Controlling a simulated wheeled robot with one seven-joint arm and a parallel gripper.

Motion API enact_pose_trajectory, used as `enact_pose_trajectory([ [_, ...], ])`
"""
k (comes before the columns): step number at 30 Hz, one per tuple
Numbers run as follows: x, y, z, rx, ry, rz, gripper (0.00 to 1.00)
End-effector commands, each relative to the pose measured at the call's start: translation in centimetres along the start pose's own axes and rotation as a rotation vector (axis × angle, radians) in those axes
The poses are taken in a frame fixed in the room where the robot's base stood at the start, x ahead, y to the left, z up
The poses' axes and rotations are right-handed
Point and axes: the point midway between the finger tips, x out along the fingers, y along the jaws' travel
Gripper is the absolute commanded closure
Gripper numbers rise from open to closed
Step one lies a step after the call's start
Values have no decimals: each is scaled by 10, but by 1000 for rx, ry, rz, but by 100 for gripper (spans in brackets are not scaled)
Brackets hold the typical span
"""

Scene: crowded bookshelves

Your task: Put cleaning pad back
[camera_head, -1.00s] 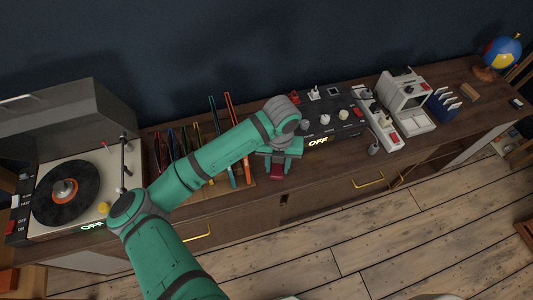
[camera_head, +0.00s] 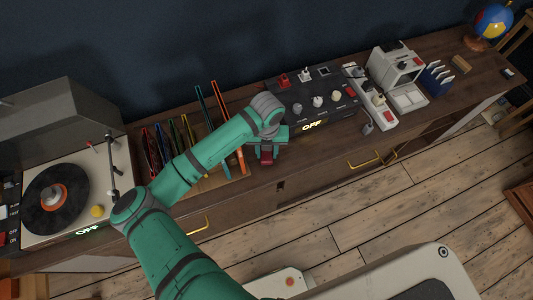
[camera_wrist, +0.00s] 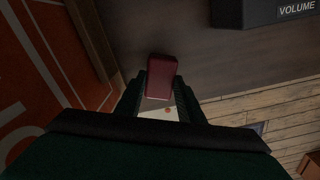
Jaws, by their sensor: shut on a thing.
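The cleaning pad is a small dark red block (camera_head: 267,155). My gripper (camera_head: 266,148) is shut on it, just right of the record rack and in front of the black mixer. In the wrist view the pad (camera_wrist: 162,72) stands between the two dark fingers (camera_wrist: 160,92), its far end sticking out past them over the dark wooden top. The pad is close to the wood, but I cannot tell whether it touches. The turntable (camera_head: 55,195) with a black record sits at the left end of the cabinet.
The record rack (camera_head: 215,182) holds several upright sleeves close on the gripper's left. The black mixer (camera_head: 312,100) reads OFF. A white device (camera_head: 398,75), blue cards (camera_head: 437,78) and a globe (camera_head: 492,20) stand farther right. The cabinet's front edge drops to a plank floor.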

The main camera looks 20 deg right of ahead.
Motion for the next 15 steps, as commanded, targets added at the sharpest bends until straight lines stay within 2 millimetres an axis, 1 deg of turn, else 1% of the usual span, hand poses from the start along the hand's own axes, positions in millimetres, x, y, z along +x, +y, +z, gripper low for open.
enact_pose_trajectory([
  [1,8,0,0,-2,2,-1,83],
  [3,16,0,0,-2,1,-1,83],
  [5,20,1,0,-1,1,0,83],
  [15,23,1,0,-2,0,-1,83],
])
